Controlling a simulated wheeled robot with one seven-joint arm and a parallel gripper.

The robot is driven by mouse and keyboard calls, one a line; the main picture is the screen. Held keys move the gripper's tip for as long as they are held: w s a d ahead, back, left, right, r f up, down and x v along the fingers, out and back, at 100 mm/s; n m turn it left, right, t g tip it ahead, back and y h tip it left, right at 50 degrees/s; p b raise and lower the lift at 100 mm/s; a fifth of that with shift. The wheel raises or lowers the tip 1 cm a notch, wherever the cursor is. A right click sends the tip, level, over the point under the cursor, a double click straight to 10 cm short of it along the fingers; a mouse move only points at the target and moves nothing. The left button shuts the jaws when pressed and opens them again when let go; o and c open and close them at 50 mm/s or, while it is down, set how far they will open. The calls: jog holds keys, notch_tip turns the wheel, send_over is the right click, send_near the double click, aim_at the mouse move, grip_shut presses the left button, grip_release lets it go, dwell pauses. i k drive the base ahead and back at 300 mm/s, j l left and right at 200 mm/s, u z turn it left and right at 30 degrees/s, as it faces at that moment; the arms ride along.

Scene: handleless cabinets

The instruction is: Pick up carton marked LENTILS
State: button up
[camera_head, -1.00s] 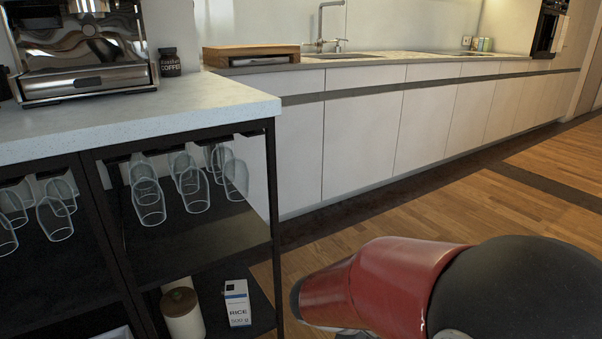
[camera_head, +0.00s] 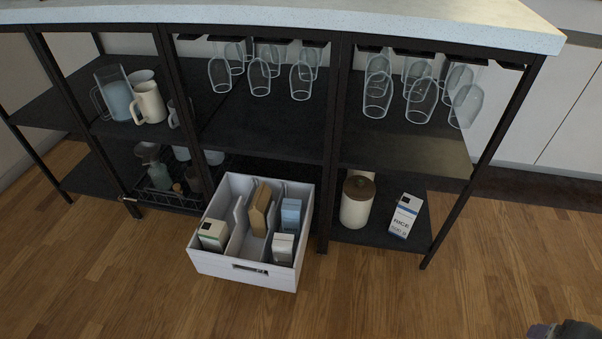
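No label reading LENTILS can be made out. A white divided drawer box (camera_head: 209,264) stands pulled out at the foot of the shelf unit. It holds a white carton with a dark top (camera_head: 213,236) in the left compartment, an upright tan packet (camera_head: 260,208) in the middle, and a light blue carton (camera_head: 291,214) behind a whitish carton (camera_head: 283,248) on the right. Their lettering is too small or turned away. A carton marked RICE (camera_head: 404,216) leans on the lower right shelf. My gripper is not in view; only a dark part of my arm shows at the bottom right corner.
A lidded white jar (camera_head: 356,202) stands beside the RICE carton. Stemmed glasses (camera_head: 377,96) hang under the countertop (camera_head: 440,18). Jugs (camera_head: 149,103) stand on the left shelf, above a wire basket (camera_head: 175,200) with bottles. The wooden floor in front is clear.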

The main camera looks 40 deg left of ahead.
aim_at(214, 236)
jog(key=u, duration=2.5)
jog(key=i+j+z, duration=0.1)
jog(key=i+j, duration=0.45)
jog(key=j, duration=0.2)
jog(key=i+j+z, duration=0.15)
jog(key=j, duration=0.25)
jog(key=i+j, duration=0.35)
jog(key=i+j+z, duration=0.15)
jog(key=j, duration=0.3)
jog(key=i, duration=0.1)
